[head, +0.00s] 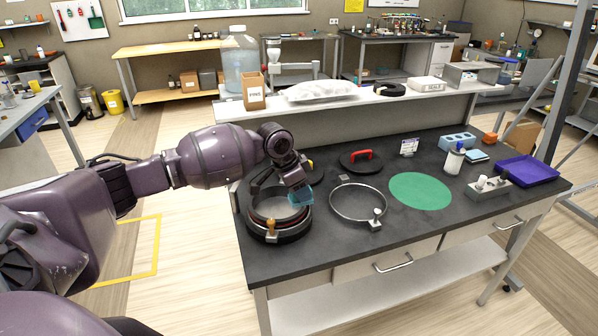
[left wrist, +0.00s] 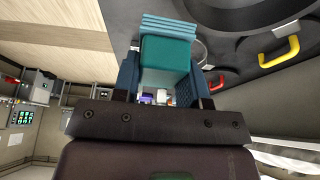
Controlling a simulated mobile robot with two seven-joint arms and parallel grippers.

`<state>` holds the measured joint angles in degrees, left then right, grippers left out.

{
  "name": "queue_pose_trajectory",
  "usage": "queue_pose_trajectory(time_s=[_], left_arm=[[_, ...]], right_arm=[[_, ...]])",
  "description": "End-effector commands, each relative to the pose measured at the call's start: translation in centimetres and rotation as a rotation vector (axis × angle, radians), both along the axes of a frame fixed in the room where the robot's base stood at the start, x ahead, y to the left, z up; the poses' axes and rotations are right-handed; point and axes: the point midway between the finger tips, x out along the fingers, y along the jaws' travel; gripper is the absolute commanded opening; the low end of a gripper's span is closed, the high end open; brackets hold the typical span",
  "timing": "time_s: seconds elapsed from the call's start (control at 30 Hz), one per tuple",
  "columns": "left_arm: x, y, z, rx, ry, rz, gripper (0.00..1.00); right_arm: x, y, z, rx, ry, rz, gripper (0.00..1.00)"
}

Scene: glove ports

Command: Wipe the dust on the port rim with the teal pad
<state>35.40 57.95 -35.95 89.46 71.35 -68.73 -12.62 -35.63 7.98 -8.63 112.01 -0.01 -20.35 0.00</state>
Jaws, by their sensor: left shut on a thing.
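The teal pad (head: 302,197) is held between the fingers of my left gripper (head: 294,188), over the far right part of the round port (head: 291,235). The port is a dark ring with a reddish-brown inner band near the left end of the black bench. I cannot tell whether the pad touches the rim. In the left wrist view the pad (left wrist: 165,55) sits between the two blue fingers, with a ribbed lighter edge outward. Dust on the rim cannot be made out, and the arm hides part of the far rim. My right gripper is not in view.
A metal clamp ring (head: 333,208) lies right of the port, then a green disc (head: 420,190). A black lid with a red handle (head: 362,155) lies behind. A bottle (head: 454,161) and purple tray (head: 527,169) stand at right. A raised shelf (head: 400,98) runs along the back.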

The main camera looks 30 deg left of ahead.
Motion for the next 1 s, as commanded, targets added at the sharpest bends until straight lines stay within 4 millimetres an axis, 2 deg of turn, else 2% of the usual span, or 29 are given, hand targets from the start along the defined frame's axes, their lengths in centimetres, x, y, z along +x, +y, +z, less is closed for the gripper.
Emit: queue_pose_trajectory(time_s=[0.1, 0.3, 0.83, 1.0], left_arm=[[0.4, -0.2, 1.2, 0.0, -0.004, 0.002, 0.14], [0.6, -0.3, 2.2, 0.0, -0.003, 0.003, 0.14], [0.6, -0.3, 2.2, 0.0, -0.003, 0.005, 0.14], [0.6, -0.1, 2.2, 0.002, -0.001, 0.079, 0.14]], right_arm=[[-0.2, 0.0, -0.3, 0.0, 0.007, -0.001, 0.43], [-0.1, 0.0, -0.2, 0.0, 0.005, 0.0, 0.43], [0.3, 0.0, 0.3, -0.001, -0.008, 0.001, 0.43], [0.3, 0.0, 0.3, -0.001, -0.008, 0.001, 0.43]])
